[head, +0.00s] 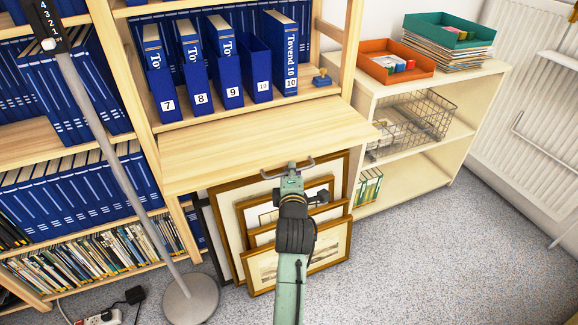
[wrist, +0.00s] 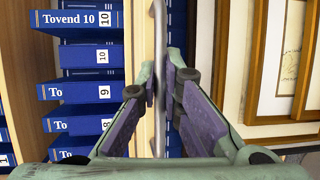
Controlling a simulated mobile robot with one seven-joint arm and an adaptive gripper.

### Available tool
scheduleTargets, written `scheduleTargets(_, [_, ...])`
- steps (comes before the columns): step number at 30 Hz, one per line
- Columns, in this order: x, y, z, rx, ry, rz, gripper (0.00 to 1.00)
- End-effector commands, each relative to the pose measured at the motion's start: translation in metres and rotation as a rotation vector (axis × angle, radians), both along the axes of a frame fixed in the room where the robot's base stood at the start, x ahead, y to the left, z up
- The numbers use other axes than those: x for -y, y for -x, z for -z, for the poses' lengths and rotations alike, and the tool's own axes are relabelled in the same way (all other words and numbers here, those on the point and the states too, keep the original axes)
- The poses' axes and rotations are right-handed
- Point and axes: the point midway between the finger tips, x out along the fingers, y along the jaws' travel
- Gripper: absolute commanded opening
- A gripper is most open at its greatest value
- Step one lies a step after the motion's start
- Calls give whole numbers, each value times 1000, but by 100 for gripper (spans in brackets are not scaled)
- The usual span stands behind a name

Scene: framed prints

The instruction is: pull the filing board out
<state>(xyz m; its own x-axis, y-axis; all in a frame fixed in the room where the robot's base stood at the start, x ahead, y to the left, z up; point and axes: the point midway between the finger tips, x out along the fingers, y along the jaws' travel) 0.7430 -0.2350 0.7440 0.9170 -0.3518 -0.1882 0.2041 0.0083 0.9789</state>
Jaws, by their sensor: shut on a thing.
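The filing board (head: 250,142) is a pale wooden shelf board at waist height in the bookcase. It juts out in front of the row of blue binders. A grey metal bar handle (head: 270,174) sits at its front edge; it also runs across the wrist view (wrist: 158,30). My gripper (head: 291,169) is at the handle. In the wrist view its two fingers (wrist: 161,85) are closed on the bar, one on each side. The fingertips are small and partly hidden in the head view.
Blue binders (head: 200,82) stand behind the board. Framed prints (head: 300,262) lean below it, close to my arm. A low shelf (head: 400,178) with trays is at right. A pole with a round base (head: 190,299) stands at left. Carpet at right is clear.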

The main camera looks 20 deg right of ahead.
Motion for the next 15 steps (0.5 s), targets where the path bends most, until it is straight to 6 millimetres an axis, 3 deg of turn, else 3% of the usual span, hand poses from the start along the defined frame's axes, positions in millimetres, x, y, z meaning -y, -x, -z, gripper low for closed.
scheduleTargets(15, [0, 10, -1, 0, 2, -1, 0])
